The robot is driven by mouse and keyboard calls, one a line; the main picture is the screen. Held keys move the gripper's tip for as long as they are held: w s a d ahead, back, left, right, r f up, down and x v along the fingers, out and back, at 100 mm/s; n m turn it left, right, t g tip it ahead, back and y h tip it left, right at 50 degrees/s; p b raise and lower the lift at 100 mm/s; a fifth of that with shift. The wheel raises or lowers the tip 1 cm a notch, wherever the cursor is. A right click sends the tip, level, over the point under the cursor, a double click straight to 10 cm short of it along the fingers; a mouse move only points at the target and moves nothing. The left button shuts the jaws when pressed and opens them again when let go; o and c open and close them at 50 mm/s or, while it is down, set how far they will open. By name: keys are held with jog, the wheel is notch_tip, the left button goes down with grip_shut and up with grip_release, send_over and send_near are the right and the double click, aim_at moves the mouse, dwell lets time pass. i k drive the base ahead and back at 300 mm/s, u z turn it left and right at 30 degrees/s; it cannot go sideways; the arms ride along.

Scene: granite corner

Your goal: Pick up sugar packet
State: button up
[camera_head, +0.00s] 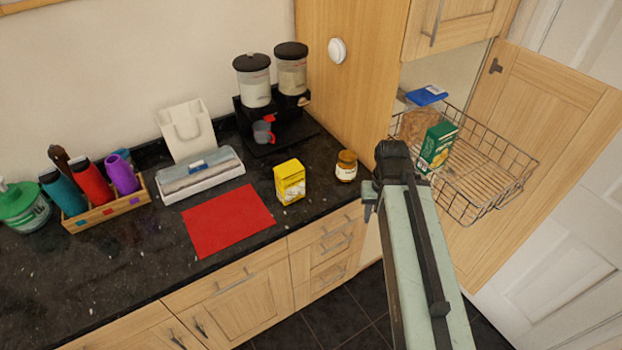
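A small upright yellow packet with a white lower front (290,181) stands on the dark granite counter, right of the red mat. It looks like the sugar packet, but its label is too small to read. My arm reaches up from the lower right, and its dark end with my gripper (391,153) is right of the packet and apart from it, in front of the wire basket. The fingers cannot be made out, so I cannot tell whether they are open or shut.
A jar (346,166) stands right of the packet. A red mat (228,220) lies left. A dispenser (270,115) stands behind. A pull-out wire basket (490,185) holds a green box (437,146). The counter's front edge is close to the packet.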

aim_at(290, 176)
jog(key=z, duration=0.1)
jog(key=k, duration=1.7)
jog(key=u, duration=1.35)
jog(key=i, duration=1.55)
